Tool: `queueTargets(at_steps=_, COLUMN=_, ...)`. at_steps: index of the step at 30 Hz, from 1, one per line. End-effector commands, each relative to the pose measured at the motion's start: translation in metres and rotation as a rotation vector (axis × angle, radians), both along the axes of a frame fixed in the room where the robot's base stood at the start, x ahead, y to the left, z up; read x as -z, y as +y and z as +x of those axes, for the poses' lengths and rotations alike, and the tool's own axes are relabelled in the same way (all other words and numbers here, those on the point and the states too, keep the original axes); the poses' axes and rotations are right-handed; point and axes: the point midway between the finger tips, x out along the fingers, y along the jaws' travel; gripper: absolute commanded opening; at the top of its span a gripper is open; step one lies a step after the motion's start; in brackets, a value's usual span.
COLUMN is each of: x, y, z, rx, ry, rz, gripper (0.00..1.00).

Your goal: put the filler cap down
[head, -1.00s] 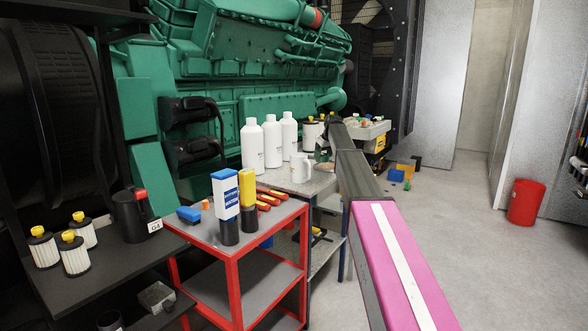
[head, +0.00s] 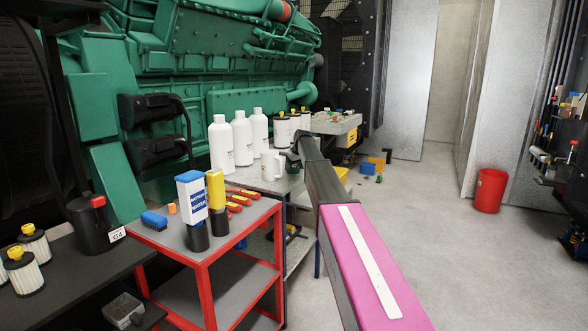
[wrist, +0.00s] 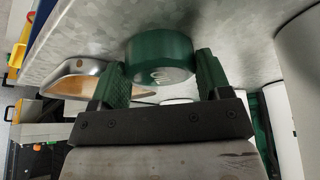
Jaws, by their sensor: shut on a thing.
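The filler cap (wrist: 158,55) is a dark green round cap with a pale mark on its face. In the wrist view it sits between the two green fingers of my gripper (wrist: 163,76), which is shut on it. The cap is close to the grey metal worktop (wrist: 232,35); I cannot tell whether it touches it. In the head view my gripper (head: 292,160) is at the far end of my arm, over the grey bench (head: 272,186), just right of the white jug (head: 271,165). The cap is too small to make out clearly there.
White bottles (head: 241,138) stand on the bench behind the jug. A shiny metal dish-like object (wrist: 85,78) lies left of the cap. A red bin (head: 489,190) stands on open floor at right.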

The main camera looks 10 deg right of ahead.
Motion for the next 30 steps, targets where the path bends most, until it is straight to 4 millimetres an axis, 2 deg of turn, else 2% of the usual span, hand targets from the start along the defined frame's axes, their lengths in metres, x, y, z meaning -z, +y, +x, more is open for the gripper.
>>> queueTargets(at_steps=10, x=0.006, y=0.0, z=0.0, rx=0.0, ry=-0.001, rz=0.0, gripper=0.42)
queueTargets(at_steps=11, x=0.006, y=0.0, z=0.0, rx=0.0, ry=0.0, rz=0.0, gripper=0.74)
queueTargets(at_steps=12, x=0.006, y=0.0, z=0.0, rx=0.0, ry=-0.001, rz=0.0, gripper=0.82)
queueTargets(at_steps=23, x=0.001, y=-0.001, z=-0.001, rx=0.0, ry=-0.001, rz=0.0, gripper=0.82)
queueTargets(at_steps=26, x=-0.01, y=-0.003, z=-0.005, rx=0.0, ry=-0.001, rz=0.0, gripper=0.82)
queueTargets(at_steps=30, x=-0.034, y=-0.007, z=-0.014, rx=0.0, ry=-0.002, rz=0.0, gripper=0.82)
